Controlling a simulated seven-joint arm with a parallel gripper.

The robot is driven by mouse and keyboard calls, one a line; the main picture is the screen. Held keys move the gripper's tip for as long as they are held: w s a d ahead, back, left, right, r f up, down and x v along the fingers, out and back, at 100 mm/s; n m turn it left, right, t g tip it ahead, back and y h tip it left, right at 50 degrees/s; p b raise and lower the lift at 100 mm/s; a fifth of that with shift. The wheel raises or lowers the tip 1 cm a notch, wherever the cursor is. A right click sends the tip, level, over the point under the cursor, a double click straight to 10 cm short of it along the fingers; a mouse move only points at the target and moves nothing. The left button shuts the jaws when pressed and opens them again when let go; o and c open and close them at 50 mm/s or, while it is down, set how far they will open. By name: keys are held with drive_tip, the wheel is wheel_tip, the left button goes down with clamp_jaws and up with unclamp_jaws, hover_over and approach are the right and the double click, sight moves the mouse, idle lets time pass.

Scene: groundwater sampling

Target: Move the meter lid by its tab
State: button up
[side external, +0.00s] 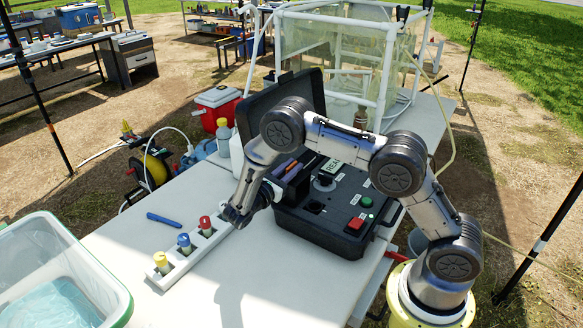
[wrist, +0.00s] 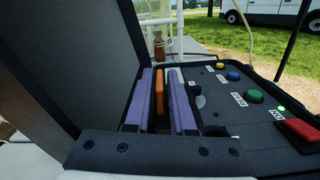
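The meter is an open dark case (side external: 318,232) on the white table, with its large lid (side external: 262,97) tilted up at the back. In the wrist view, an upright orange tab (wrist: 160,92) stands between the two purple fingers of my gripper (wrist: 161,100). In the side view my gripper (side external: 287,170) reaches in over the left part of the case, and the orange shows between the purple fingers. The fingers lie close on both sides of the tab; I cannot tell whether they press on it. What the tab joins onto below is hidden by my gripper.
A white rack (side external: 192,252) with capped vials and a blue pen (side external: 164,220) lie to the left.

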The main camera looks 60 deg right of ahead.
drive_tip(key=a, duration=1.3)
drive_tip(key=shift+a, duration=0.4)
drive_tip(key=shift+d, duration=0.1)
